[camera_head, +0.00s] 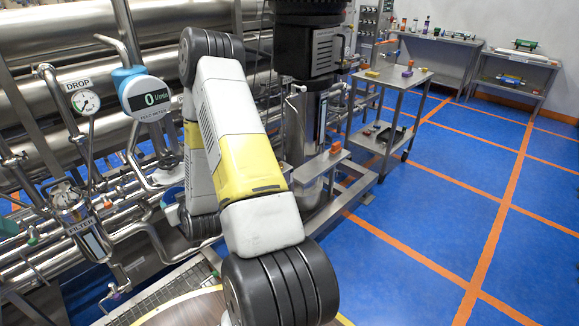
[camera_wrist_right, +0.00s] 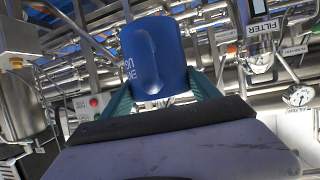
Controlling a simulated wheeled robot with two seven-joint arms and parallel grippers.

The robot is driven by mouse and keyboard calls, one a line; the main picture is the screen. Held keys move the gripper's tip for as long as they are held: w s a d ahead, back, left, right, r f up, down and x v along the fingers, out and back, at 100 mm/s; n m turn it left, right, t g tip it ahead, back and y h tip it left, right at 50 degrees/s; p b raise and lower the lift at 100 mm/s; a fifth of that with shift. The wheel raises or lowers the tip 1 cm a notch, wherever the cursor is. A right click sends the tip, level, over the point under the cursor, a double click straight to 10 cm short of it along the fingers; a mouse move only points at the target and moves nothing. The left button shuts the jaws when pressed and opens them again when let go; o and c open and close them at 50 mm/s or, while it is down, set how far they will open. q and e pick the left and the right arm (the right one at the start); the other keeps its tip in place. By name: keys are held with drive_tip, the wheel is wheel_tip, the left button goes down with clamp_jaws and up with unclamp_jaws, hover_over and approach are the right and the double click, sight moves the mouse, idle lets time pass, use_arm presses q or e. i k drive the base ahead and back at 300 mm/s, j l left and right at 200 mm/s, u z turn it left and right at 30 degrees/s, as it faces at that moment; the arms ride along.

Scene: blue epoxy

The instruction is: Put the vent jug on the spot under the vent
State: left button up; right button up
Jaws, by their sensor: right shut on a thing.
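The vent jug (camera_wrist_right: 153,55) is a blue rounded vessel with partly legible white lettering, in the right wrist view. It sits between the teal fingers of my right gripper (camera_wrist_right: 162,94), which is shut on it. The jug looks tilted in that view, and pipework is behind it. In the head view one of my arms fills the middle, and neither the jug nor a gripper can be made out there. I cannot make out the spot under the vent. My left gripper is not in view.
A steel cart (camera_head: 405,76) stands behind at right. The blue floor (camera_head: 440,210) with orange lines is clear at right.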

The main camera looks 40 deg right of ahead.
sight(306, 177)
drive_tip(key=l+z, duration=0.2)
drive_tip(key=l, duration=0.25)
drive_tip(key=i+l+z, duration=0.1)
drive_tip(key=l+z, duration=0.15)
drive_tip(key=l, duration=0.15)
drive_tip(key=i+l+z, duration=0.2)
drive_tip(key=l, duration=0.25)
drive_tip(key=l+z, duration=0.2)
drive_tip(key=l, duration=0.2)
drive_tip(key=i+l, duration=0.1)
drive_tip(key=l, duration=0.2)
drive_tip(key=i+l, duration=0.15)
drive_tip(key=l, duration=0.2)
drive_tip(key=i+l, duration=0.1)
drive_tip(key=l, duration=0.2)
drive_tip(key=i+l, duration=0.15)
drive_tip(key=l, duration=0.2)
drive_tip(key=z, duration=0.05)
